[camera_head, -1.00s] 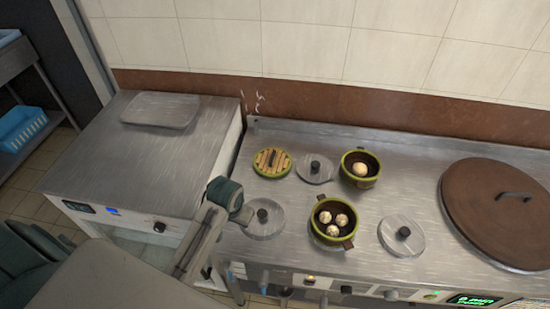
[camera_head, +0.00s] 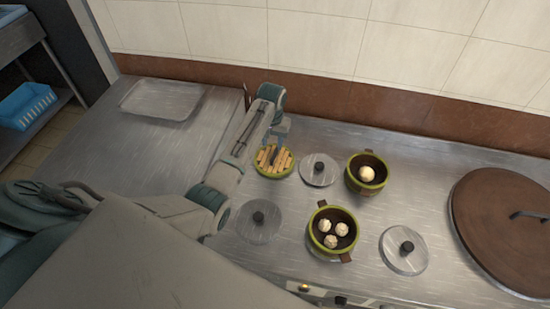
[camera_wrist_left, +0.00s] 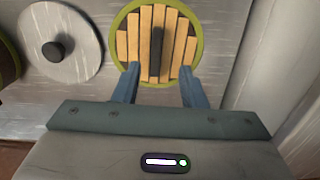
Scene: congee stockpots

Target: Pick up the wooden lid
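Contact cannot be told. My right gripper is not in view.
Metal lids with black knobs (camera_head: 319,170) (camera_head: 258,221) (camera_head: 403,250) lie around the wooden lid and pots. Two green-rimmed pots (camera_head: 366,174) (camera_head: 333,233) hold pale balls. A large brown lid (camera_head: 495,220) is at right. A tiled wall (camera_head: 330,35) rises behind.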

